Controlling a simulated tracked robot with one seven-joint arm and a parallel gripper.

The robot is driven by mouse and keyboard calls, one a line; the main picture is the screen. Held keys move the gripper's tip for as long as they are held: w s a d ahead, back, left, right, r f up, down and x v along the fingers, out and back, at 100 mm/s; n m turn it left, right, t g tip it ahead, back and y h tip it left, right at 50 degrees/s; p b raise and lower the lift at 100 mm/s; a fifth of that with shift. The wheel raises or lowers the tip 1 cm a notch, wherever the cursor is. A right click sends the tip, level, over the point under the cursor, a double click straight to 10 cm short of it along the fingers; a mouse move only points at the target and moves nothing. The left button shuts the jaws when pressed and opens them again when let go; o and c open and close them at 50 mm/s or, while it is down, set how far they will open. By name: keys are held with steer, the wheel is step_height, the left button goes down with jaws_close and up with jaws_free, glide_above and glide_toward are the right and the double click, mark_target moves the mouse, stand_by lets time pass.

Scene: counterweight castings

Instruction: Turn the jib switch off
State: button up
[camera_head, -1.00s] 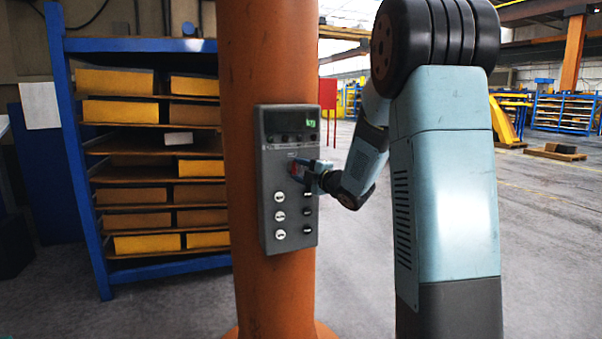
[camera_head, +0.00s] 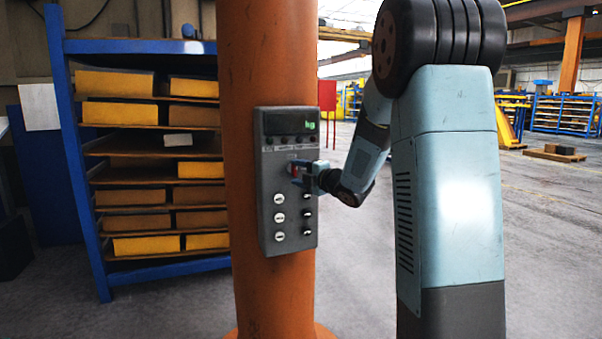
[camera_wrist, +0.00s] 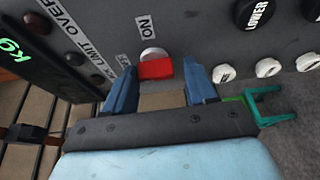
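The jib switch, a red lever on a pale round pivot, shows in the wrist view (camera_wrist: 155,69), beside a white ON label (camera_wrist: 146,27). In the head view my gripper (camera_head: 300,171) is at the middle of the grey control box (camera_head: 268,192), which is fixed to an orange column (camera_head: 250,60). There the fingers largely cover the switch.
White buttons (camera_head: 279,217) and black buttons (camera_head: 307,213) sit below the switch. A display with green text (camera_head: 310,126) is above it. A blue rack (camera_head: 95,220) with yellow castings stands to the left. A green bracket-like piece (camera_wrist: 270,105) shows at the wrist view's right. Open floor lies right.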

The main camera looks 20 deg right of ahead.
steer(key=o, duration=0.3)
steer(key=shift+o, duration=0.2)
steer(key=shift+r, duration=0.1)
steer(key=shift+s+d, duration=0.1)
steer(key=shift+d, duration=0.05)
steer(key=v, duration=1.3)
steer(key=shift+s, duration=0.25)
